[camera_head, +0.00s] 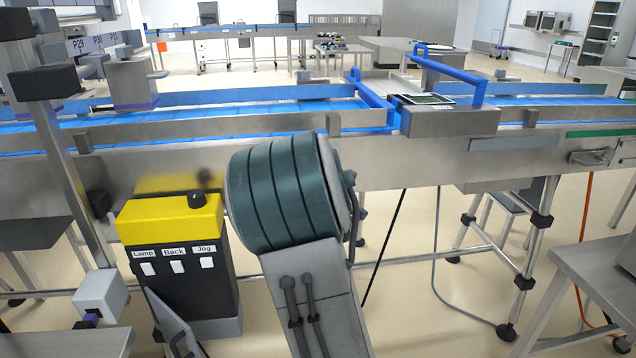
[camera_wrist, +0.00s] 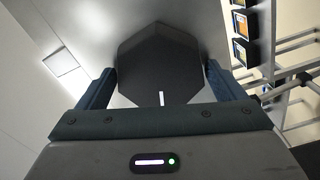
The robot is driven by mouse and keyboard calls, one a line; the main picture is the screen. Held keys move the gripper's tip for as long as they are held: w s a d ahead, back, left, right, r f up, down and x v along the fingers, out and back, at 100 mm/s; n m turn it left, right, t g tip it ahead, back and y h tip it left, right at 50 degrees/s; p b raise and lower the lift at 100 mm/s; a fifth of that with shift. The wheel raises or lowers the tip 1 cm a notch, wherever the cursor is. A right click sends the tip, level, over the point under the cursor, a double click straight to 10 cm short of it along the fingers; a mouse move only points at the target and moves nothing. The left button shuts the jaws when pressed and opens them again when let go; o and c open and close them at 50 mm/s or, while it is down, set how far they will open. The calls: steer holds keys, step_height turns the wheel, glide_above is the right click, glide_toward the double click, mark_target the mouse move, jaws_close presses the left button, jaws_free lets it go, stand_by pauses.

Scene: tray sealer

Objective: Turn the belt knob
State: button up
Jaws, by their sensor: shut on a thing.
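The belt knob (camera_wrist: 158,58) is a dark, many-sided knob with a short white line at its lower edge, on a grey metal face in the wrist view. My gripper (camera_wrist: 160,72) has one blue-grey finger on each side of it and is shut on it. The white line points down toward the gripper's palm in the picture. In the head view my teal-banded arm reaches to the conveyor's side and hides both the gripper and this knob.
The steel conveyor (camera_head: 430,160) with blue belts runs across. A steel table (camera_head: 590,275) is at right. Cables hang below.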

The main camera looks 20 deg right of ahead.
stand_by(0.3)
steer(key=o, duration=0.7)
steer(key=shift+a, duration=0.1)
steer(key=shift+v, duration=6.9)
steer(key=shift+r, duration=0.15)
